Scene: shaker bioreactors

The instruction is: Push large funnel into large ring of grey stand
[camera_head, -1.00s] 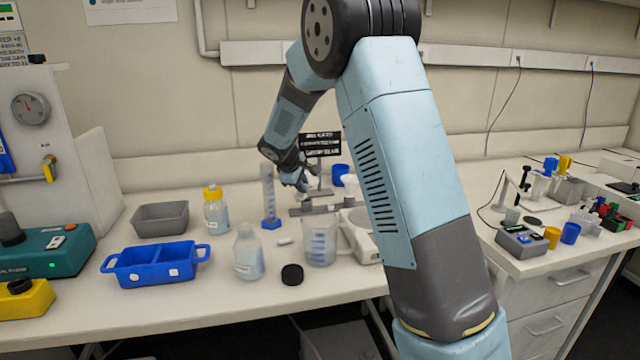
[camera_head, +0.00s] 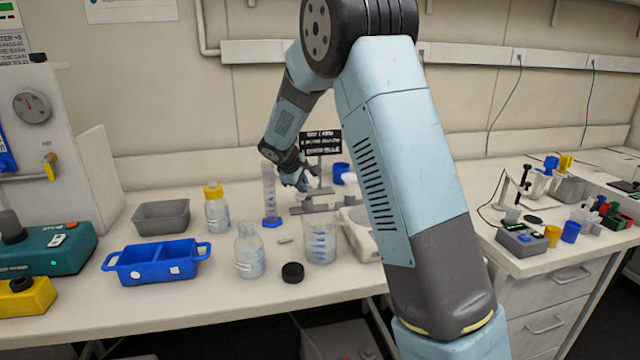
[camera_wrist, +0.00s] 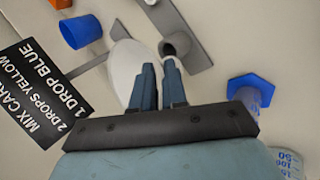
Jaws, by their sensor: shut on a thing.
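The grey stand (camera_head: 318,208) is on the bench, behind the beaker. Its bar (camera_wrist: 184,32) and a grey round ring-like part (camera_wrist: 178,44) show in the wrist view. A pale round shape, apparently the large funnel (camera_wrist: 124,66), lies beyond my fingertips, partly covered by them. My gripper (camera_wrist: 160,76) points at the stand, its fingers close together with a narrow gap, shut on what appears to be the funnel. In the head view my gripper (camera_head: 300,184) is just above the stand. The fingers hide the grip, and I cannot tell how the funnel sits in the ring.
A blue-footed graduated cylinder (camera_head: 270,195) stands close left of my gripper. A beaker (camera_head: 320,240), a clear bottle (camera_head: 248,252) and a black cap (camera_head: 292,272) stand in front. A blue cup (camera_wrist: 80,32) and a black sign (camera_wrist: 38,92) are nearby.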

